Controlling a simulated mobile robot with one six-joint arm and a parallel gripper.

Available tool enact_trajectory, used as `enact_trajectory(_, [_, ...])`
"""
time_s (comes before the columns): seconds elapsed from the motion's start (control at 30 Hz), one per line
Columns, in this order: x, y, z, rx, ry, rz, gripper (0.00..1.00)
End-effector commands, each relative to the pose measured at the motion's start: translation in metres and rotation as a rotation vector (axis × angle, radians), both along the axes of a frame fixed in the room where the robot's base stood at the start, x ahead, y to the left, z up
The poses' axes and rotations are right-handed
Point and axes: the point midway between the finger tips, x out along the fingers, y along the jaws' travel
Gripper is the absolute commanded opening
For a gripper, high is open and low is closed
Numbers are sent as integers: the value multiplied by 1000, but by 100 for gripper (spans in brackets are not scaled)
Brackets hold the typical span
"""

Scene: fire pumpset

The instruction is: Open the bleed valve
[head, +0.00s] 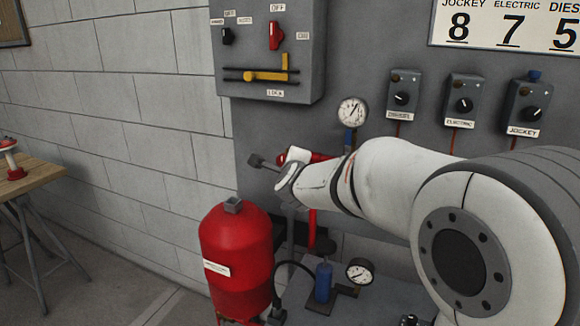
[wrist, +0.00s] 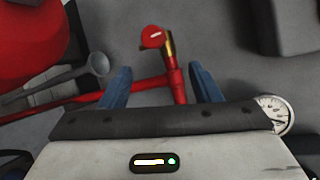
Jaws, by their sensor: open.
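What looks like the bleed valve, a small red round-ended part (wrist: 153,37) with a pale mark and a brass-coloured piece beside it, shows in the wrist view. It sits at the top of a short red upright pipe (wrist: 177,82). My gripper (wrist: 162,78) is open, with one blue finger on each side of this pipe. The valve's red end lies beyond the fingertips, and I see no contact. In the head view my arm's end is beside a red pipe (head: 322,157) below the wall gauge; the fingers and most of the valve are hidden or unclear there.
A grey funnel-shaped part (wrist: 98,63) lies left of the fingers. A pressure gauge (wrist: 276,113) is close at right. The red tank (head: 236,255), blue cylinder (head: 323,281) and lower gauge (head: 360,271) stand below my arm. A control box (head: 268,50) hangs above.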

Motion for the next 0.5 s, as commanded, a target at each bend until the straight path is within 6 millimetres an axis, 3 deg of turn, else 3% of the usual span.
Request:
enact_trajectory(0.03, [18,17,-5,151,-39,-87,57])
enact_trajectory(0.1, [36,31,-6,366,-100,-219,57])
enact_trajectory(0.2, [49,45,-15,630,-188,-382,57])
enact_trajectory(0.33, [51,57,-30,874,-290,-537,57])
enact_trajectory(0.5, [47,62,-41,1026,-370,-638,57])
